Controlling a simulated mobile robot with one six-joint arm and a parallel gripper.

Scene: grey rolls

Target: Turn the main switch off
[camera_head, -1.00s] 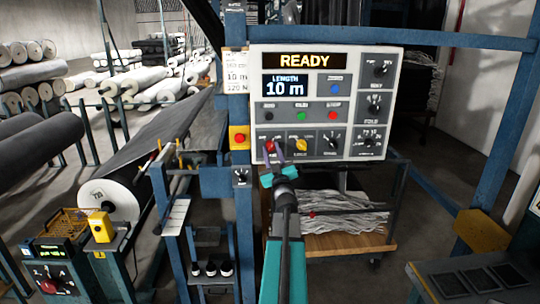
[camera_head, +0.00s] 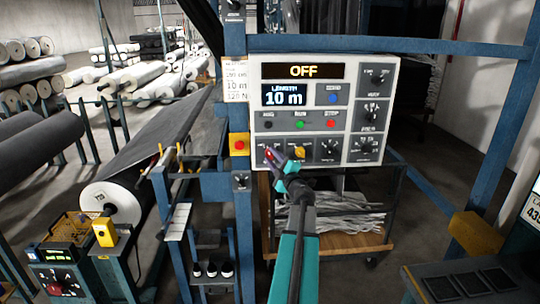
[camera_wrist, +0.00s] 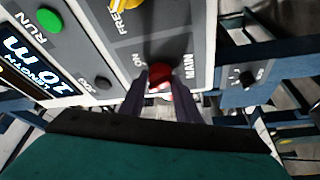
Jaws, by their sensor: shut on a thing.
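The red main switch (camera_wrist: 159,73) is a knob on the grey control panel, with "MAIN" printed beside it in the wrist view. In the head view the switch (camera_head: 268,154) is at the panel's lower left, partly covered by my fingers. My gripper (camera_wrist: 161,98) is shut on the switch, one finger on each side of it. In the head view my gripper (camera_head: 275,161) reaches up to the panel from below. The panel's top display (camera_head: 303,71) reads "OFF". The knob's exact pointing direction is hard to tell.
A yellow knob (camera_head: 299,152) sits close to the right of the switch. Black, green and red buttons are above. A yellow box with a red button (camera_head: 239,144) is on the blue post to the left. A wooden cart (camera_head: 335,243) stands below the panel.

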